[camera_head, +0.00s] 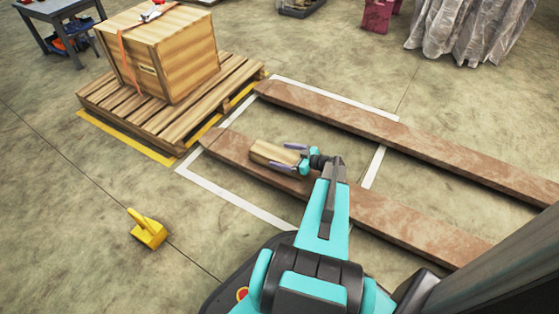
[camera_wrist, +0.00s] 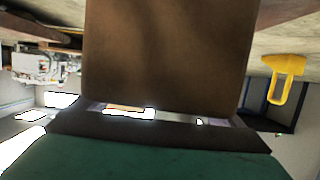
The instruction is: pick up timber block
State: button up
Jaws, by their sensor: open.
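The timber block (camera_head: 272,152) is a pale wooden piece at the near brown beam (camera_head: 380,215) in the head view. I cannot tell whether it rests on the beam or sits just above it. My gripper (camera_head: 287,155) is open, with its purple fingers at the block's right end, one on each side. Whether the fingers touch the block cannot be told. In the wrist view a large brown face of the block (camera_wrist: 165,50) fills the upper middle, very close to the camera, and the fingertips are not clear there.
A wooden crate (camera_head: 180,65) stands on a pallet (camera_head: 215,105) at upper left. A second brown beam (camera_head: 400,135) runs parallel behind the near one. White floor lines (camera_head: 235,195) frame the left beam ends. A yellow object (camera_head: 148,232) lies at lower left, with free floor around it.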

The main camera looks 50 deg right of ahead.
jog(key=c, duration=2)
jog(key=shift+r, duration=0.25)
jog(key=shift+r+p, duration=1.05)
jog(key=shift+r, duration=0.4)
jog(key=shift+s+a+r+p, duration=0.3)
jog(key=shift+s+a+p, duration=0.5)
jog(key=shift+s, duration=1.75)
jog(key=shift+s+a+r+p, duration=0.3)
jog(key=shift+s+a+p, duration=0.5)
jog(key=shift+s, duration=1.8)
jog(key=shift+s+a+r+p, duration=0.3)
jog(key=shift+s+a+p, duration=0.45)
jog(key=shift+s, duration=1.8)
jog(key=shift+d, duration=0.2)
